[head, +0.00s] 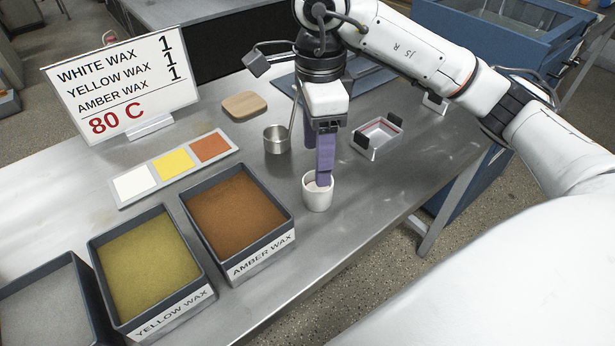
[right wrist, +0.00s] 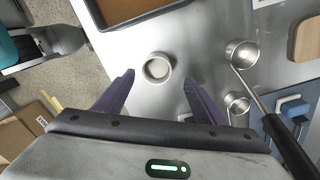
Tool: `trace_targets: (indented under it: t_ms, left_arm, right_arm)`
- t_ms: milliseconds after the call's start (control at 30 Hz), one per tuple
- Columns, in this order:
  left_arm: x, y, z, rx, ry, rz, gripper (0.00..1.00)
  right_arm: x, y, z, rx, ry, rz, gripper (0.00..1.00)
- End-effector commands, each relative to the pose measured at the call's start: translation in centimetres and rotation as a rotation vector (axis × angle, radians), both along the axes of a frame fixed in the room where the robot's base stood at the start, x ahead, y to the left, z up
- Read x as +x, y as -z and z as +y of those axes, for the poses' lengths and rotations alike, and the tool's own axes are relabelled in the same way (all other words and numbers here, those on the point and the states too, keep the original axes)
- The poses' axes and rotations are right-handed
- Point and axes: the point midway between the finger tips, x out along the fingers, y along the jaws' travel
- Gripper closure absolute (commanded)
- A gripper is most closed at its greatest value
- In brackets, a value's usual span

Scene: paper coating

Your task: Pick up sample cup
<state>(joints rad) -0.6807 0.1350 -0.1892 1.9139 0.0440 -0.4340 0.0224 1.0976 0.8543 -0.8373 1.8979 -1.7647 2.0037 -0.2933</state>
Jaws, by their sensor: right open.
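In the right wrist view the cup (right wrist: 157,68) appears between the two spread fingertips of the right gripper (right wrist: 158,76), with a gap on each side. The gripper is open and empty. How far the fingertips reach down beside the cup is hard to tell. My left gripper is out of view.
The amber wax tray (head: 285,243) and yellow wax tray (head: 205,293) stand left of the cup. A metal ladle (head: 277,140) stands behind it, near a wooden block (head: 244,106). The table's front edge is near the cup.

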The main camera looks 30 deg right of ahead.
Motion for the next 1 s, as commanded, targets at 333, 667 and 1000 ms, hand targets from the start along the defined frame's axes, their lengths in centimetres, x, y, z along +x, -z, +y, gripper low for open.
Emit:
trace_targets:
  t_ms: [333, 667, 1000]
  left_arm:
    - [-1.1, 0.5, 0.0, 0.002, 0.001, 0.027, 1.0]
    - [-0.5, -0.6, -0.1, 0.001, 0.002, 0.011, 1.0]
    - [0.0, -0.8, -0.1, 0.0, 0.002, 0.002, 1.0]
  right_arm:
    - [-0.1, 3.7, 0.2, 0.001, 0.0, 0.003, 0.36]
    - [-0.3, 8.0, 0.5, 0.002, 0.001, 0.002, 0.36]
    - [-0.2, 8.2, 0.5, 0.001, 0.001, 0.0, 0.5]
